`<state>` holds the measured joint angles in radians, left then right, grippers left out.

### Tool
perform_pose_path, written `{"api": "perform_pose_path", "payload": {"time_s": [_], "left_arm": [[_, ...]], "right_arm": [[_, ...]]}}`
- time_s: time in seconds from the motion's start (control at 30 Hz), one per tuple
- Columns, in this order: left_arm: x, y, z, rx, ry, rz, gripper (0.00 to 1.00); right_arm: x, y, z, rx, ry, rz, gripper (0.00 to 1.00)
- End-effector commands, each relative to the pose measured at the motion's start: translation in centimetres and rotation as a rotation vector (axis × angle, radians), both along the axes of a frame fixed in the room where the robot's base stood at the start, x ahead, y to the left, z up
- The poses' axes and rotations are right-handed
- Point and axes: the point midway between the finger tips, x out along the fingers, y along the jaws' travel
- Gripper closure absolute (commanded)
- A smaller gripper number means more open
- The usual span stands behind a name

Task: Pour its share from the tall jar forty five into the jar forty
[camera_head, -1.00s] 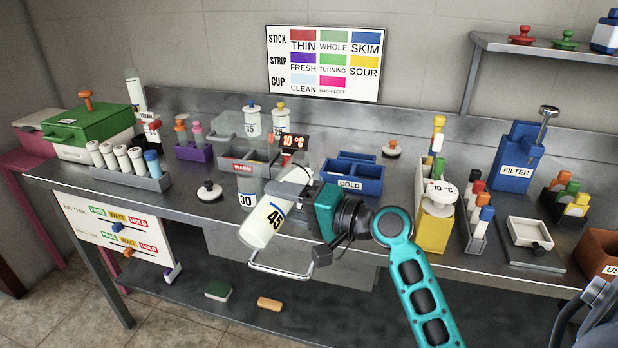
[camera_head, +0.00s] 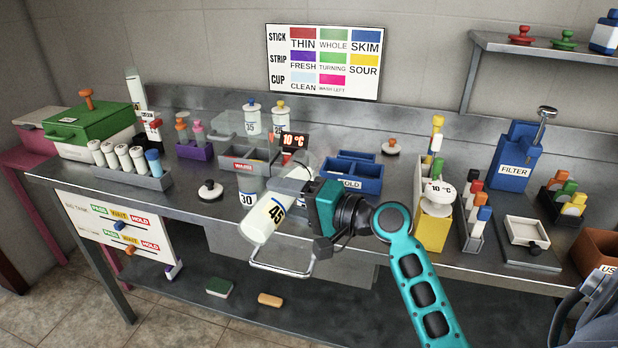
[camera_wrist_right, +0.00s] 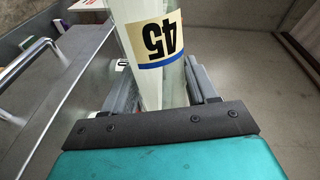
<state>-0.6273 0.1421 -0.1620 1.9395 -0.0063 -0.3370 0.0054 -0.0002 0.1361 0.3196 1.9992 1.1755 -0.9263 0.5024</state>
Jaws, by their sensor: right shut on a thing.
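The tall jar forty five (camera_head: 258,224) is white with a cream and blue label. It is tilted in the head view, its lower-left end over the bench's front edge and its other end up beside my right gripper (camera_head: 300,199). That gripper is shut on it. The jar also fills the middle of the right wrist view (camera_wrist_right: 150,75), between the fingers (camera_wrist_right: 168,92). A jar marked 30 (camera_head: 247,192) stands just behind it. I cannot make out the jar forty; part of a label behind the held jar is hidden. My left gripper is not in view.
A blue COLD box (camera_head: 368,182) and a grey warm box (camera_head: 236,164) stand behind. A yellow stand (camera_head: 432,229) is right.

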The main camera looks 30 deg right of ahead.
Motion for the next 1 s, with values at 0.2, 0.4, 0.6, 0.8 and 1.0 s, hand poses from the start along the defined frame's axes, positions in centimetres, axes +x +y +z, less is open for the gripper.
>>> {"api": "perform_pose_path", "payload": {"time_s": [0.2, 0.4, 0.6, 0.8, 1.0], "left_arm": [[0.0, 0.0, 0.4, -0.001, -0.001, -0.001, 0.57], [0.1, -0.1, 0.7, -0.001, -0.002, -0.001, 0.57], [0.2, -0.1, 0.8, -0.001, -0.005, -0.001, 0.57], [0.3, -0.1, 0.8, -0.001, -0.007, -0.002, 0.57], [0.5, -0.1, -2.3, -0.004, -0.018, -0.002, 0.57]], "right_arm": [[0.1, -0.1, 0.3, 0.011, 0.003, -0.001, 0.96], [0.1, -0.1, 0.4, 0.019, 0.007, -0.001, 0.96], [0.1, -0.1, 0.4, 0.024, 0.009, -0.001, 0.96], [0.1, -0.1, 0.4, 0.024, 0.009, -0.001, 0.96], [-0.2, 0.4, -1.9, -0.052, -0.039, 0.000, 0.96]]}}
